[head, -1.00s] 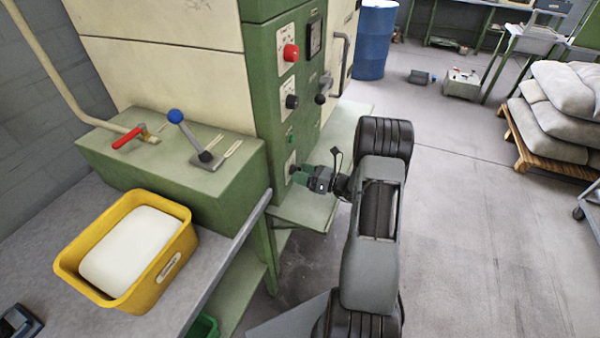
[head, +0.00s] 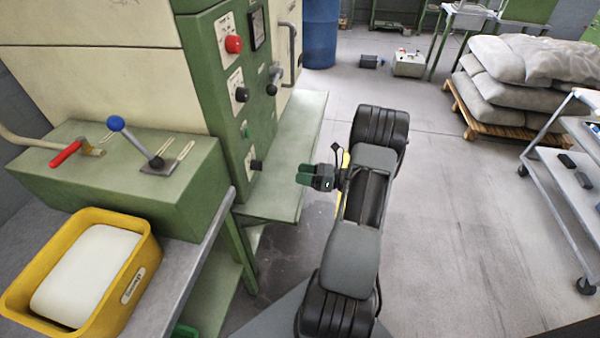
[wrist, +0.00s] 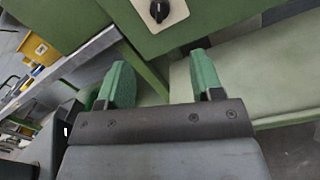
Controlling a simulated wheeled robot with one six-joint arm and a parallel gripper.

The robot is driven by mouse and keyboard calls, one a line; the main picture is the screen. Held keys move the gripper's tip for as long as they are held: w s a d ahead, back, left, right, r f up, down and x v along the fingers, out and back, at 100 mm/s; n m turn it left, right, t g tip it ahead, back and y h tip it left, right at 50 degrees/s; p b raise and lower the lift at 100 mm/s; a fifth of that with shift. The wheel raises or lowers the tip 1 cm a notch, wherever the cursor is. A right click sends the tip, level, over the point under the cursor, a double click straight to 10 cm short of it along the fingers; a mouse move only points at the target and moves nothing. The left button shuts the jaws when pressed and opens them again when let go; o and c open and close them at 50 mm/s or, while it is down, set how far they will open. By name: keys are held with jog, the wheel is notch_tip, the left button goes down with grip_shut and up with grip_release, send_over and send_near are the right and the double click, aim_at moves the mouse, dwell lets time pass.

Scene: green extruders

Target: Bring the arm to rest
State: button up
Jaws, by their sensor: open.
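My gripper (head: 303,174) has green fingers and is open and empty. In the head view it stands in free air to the right of the green machine's control panel (head: 238,100), apart from it. In the wrist view its two fingers (wrist: 164,82) are spread with nothing between them. A black rotary knob (wrist: 159,10) on a pale plate lies beyond the fingertips there; the lowest black knob (head: 256,165) on the panel shows in the head view. My arm is folded, its links running down the middle of the head view.
A pale green ledge (head: 285,180) runs along the machine. A yellow bin (head: 139,284) stands on the grey bench at left. A trolley (head: 570,165) and a pallet of sacks (head: 505,130) stand at right. The floor (head: 450,230) between is clear.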

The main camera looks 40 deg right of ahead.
dwell(0.5)
jog(key=s+a+n+g+h+p, duration=0.2)
jog(key=s+a+n+g+h, duration=0.1)
jog(key=s+a+n+g, duration=0.8)
jog(key=a+r+n+h+p, duration=0.2)
jog(key=a+r+n+h, duration=0.2)
jog(key=r+n, duration=0.6)
jog(key=s+a+r+n+t+h+p, duration=0.1)
jog(key=a+r+n+h, duration=0.4)
jog(key=r+n, duration=0.5)
jog(key=shift+a+h+p, duration=0.25)
jog(key=shift+h+p, duration=0.25)
jog(key=shift+p, duration=0.4)
jog(key=shift+s, duration=0.15)
jog(key=shift+c, duration=0.2)
